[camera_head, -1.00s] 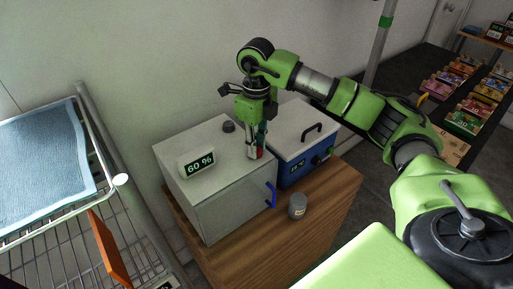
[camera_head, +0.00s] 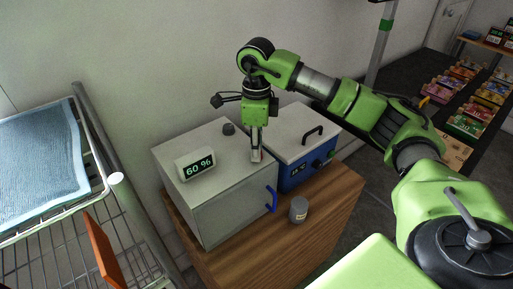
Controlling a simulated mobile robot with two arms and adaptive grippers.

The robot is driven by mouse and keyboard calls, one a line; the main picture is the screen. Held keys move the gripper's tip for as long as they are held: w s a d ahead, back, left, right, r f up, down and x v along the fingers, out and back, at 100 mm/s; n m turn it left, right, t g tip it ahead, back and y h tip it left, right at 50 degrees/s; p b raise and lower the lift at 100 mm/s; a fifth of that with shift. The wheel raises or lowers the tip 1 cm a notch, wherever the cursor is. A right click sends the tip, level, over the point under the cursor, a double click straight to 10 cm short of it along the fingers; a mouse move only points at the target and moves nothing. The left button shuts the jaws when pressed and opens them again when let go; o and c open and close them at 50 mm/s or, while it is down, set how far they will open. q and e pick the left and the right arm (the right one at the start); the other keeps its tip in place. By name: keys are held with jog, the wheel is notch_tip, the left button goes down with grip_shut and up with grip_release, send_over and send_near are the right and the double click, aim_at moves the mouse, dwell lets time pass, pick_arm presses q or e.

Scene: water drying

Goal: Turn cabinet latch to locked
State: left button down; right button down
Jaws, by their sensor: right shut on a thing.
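The white cabinet (camera_head: 215,205) stands on a wooden stand with its front door shut. A blue handle (camera_head: 271,198) is on the door's right side. My right gripper (camera_head: 256,156) points straight down at the cabinet's top, near its front right edge. Its fingers are shut on the latch, which they mostly hide, so I cannot read the latch's position. My left gripper is out of view.
A display reading 60 % (camera_head: 196,164) and a dark knob (camera_head: 229,128) sit on the cabinet. A blue box with a white lid (camera_head: 300,135) stands close on the right. A small grey jar (camera_head: 299,209) is in front. A wire rack (camera_head: 112,225) is at left.

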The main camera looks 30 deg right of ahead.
jog(key=c, duration=1.8)
grip_release()
jog(key=shift+r, duration=0.1)
notch_tip(320, 180, up, 12)
jog(key=shift+f, duration=0.1)
